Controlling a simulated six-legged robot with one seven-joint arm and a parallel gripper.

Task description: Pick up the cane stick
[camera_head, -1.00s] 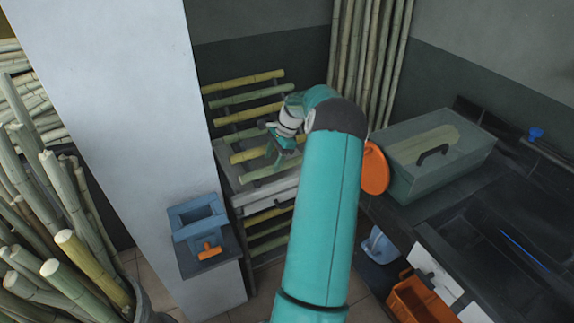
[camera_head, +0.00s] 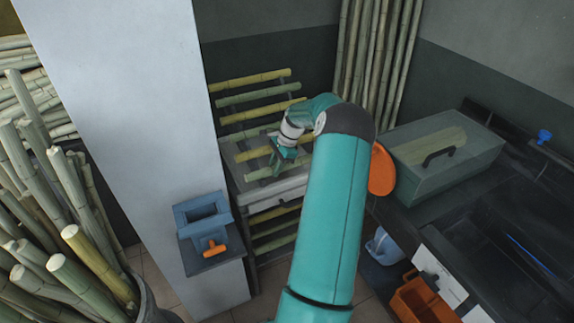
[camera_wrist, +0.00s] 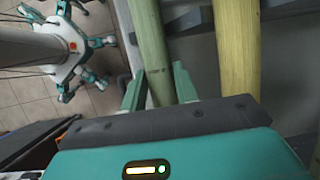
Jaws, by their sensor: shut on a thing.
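A pale green cane stick (camera_wrist: 151,40) runs between the two fingers of my gripper (camera_wrist: 158,88) in the wrist view. The fingers are shut on it. In the head view my gripper (camera_head: 281,163) is at the slatted rack, over the front green cane stick (camera_head: 258,173) just above a light ledge. A yellow cane stick (camera_wrist: 238,50) lies beside the held one, to the right in the wrist view, apart from the fingers. My arm hides the right ends of the canes in the head view.
More canes (camera_head: 250,80) lie on the rack behind. A white pillar (camera_head: 130,100) and a blue-grey holder (camera_head: 202,218) stand left of the rack. Tall canes (camera_head: 375,60) lean at the back wall. A clear-lidded box (camera_head: 470,165) is on the dark counter right.

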